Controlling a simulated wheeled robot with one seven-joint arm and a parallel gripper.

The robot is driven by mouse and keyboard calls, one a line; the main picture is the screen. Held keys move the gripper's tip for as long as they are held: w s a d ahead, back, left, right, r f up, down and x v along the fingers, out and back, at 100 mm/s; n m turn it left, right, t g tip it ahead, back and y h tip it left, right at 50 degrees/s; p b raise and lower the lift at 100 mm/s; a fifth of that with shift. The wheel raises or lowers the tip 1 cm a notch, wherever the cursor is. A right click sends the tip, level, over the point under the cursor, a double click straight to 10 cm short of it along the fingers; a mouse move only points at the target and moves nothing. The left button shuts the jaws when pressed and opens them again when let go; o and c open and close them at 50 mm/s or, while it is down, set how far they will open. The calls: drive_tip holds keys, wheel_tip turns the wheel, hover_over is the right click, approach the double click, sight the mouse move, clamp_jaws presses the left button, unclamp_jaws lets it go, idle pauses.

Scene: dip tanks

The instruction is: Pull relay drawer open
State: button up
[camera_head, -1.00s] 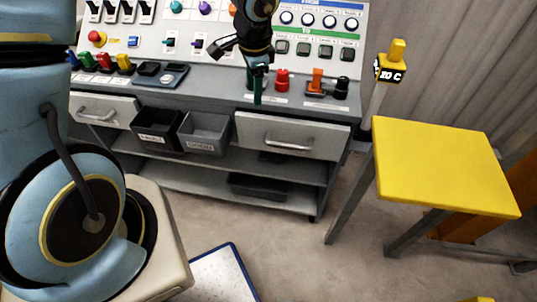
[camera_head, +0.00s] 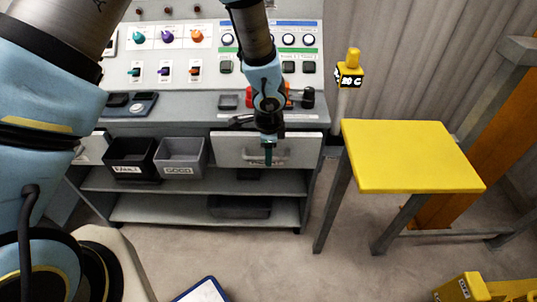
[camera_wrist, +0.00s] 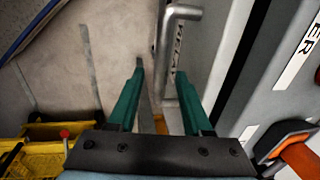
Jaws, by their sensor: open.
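The relay drawer (camera_head: 226,150) is a pale grey front under the console counter. It looks shut in the head view. Its metal bar handle (camera_wrist: 168,48) shows close in the wrist view, beside lettering that reads RELAY. My gripper (camera_head: 268,156) is in front of this drawer in the head view and hides part of the handle. In the wrist view my gripper (camera_wrist: 161,72) has its two green fingers apart. The handle bar lies at the gap between the fingertips, nearer the right finger. I cannot tell whether they touch.
A black bin (camera_head: 130,156) and a grey bin (camera_head: 181,156) labelled GOOD stand left of the drawer. A yellow table (camera_head: 410,155) stands to the right. Red and black knobs (camera_head: 307,98) sit on the counter above.

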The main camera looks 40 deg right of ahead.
drive_tip(key=shift+f, duration=0.55)
drive_tip(key=shift+w, duration=0.1)
clamp_jaws()
idle(1.0)
